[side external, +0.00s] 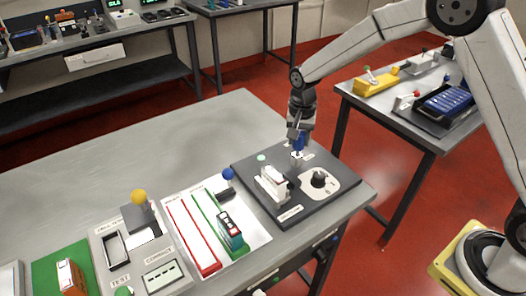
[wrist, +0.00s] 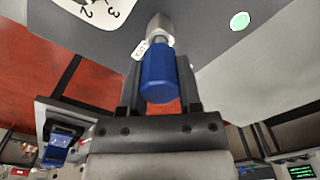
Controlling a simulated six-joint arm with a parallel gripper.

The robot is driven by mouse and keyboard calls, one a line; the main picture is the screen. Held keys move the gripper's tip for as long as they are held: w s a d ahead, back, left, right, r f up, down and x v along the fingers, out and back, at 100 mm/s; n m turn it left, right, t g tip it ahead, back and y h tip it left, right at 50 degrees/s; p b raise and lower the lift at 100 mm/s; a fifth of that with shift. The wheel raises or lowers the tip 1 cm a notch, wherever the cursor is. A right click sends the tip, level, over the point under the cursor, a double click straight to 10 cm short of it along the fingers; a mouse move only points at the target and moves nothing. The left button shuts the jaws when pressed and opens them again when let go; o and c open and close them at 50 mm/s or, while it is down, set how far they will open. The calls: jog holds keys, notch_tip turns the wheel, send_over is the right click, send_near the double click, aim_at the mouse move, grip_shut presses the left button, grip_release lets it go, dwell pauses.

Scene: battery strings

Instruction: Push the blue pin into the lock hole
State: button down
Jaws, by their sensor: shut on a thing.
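The blue pin (wrist: 158,75) is between the two dark fingers of my gripper (wrist: 160,92) in the wrist view. Its far end meets a grey metal piece (wrist: 160,27), and I cannot tell whether that is the pin's shank or the lock part. In the side view the blue pin (side external: 299,141) points down below my gripper (side external: 298,133), over the back of the dark base plate (side external: 255,165). The lock hole is hidden, so I cannot tell how deep the pin sits.
A white-grey block (side external: 272,184) and a black knob (side external: 319,179) on a pale numbered dial stand in front of the pin. A green disc (wrist: 239,20) lies on the plate.

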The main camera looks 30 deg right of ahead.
jog(key=shift+f, duration=1.1)
jog(key=shift+c, duration=1)
grip_release()
jog(key=shift+r, duration=3.9)
jog(key=s+d+f+n+t, duration=0.1)
jog(key=s+n, duration=0.3)
jog(key=s, duration=0.6)
jog(key=s+d+n+t, duration=0.1)
jog(key=s+n, duration=0.4)
jog(key=s, duration=0.6)
jog(key=shift+d+f+t, duration=0.3)
jog(key=shift+d+f, duration=0.05)
jog(key=shift+d, duration=0.15)
